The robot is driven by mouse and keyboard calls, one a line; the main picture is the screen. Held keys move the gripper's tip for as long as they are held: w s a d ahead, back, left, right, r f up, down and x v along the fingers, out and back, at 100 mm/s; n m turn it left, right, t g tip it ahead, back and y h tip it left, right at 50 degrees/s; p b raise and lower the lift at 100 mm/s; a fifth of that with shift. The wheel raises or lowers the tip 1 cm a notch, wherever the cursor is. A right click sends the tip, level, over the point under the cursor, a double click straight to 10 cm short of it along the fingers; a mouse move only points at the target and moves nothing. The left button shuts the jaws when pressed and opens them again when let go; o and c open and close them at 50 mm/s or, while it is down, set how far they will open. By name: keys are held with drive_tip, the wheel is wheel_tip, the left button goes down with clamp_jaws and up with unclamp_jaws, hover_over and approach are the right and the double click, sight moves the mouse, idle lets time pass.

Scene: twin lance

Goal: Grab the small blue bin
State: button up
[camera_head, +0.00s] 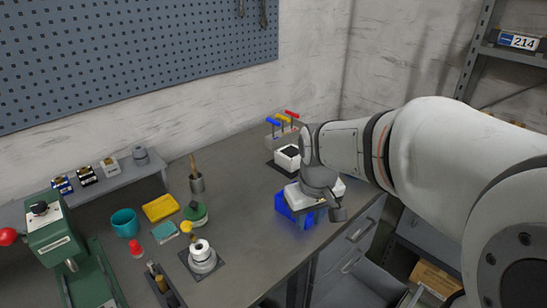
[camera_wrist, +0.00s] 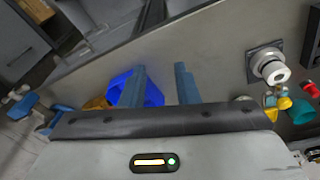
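The small blue bin (camera_head: 296,218) sits near the front edge of the grey workbench, partly hidden under my gripper in the head view. In the wrist view the blue bin (camera_wrist: 152,92) shows behind my left finger, reaching out on both sides of it. My gripper (camera_wrist: 161,68) is open, with two blue-grey fingers apart and nothing seen held between them. The bin lies left of centre between the fingers. The right finger is clear of it. The gap in height between fingertips and bin cannot be told.
A white box with a dark top (camera_head: 288,157) stands behind the bin, near red, yellow and blue-handled tools (camera_head: 283,121). A white round fixture (camera_head: 202,253), a teal cup (camera_head: 125,222) and a green press (camera_head: 62,245) stand left. Bare bench (camera_head: 248,215) lies left of the bin.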

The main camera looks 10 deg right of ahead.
drive_tip(key=w+f+n+p, duration=0.1)
drive_tip(key=w+n, duration=0.1)
drive_tip(key=w, duration=0.7)
drive_tip(key=n+g+p, duration=0.2)
drive_tip(key=n, duration=0.1)
hover_over(289, 218)
wheel_tip(289, 218, down, 6)
drive_tip(key=shift+d+r, duration=0.15)
drive_tip(key=shift+r, duration=0.05)
wheel_tip(289, 218, down, 8)
drive_tip(key=shift+f+p, duration=0.2)
drive_tip(key=shift+p, duration=0.25)
clamp_jaws()
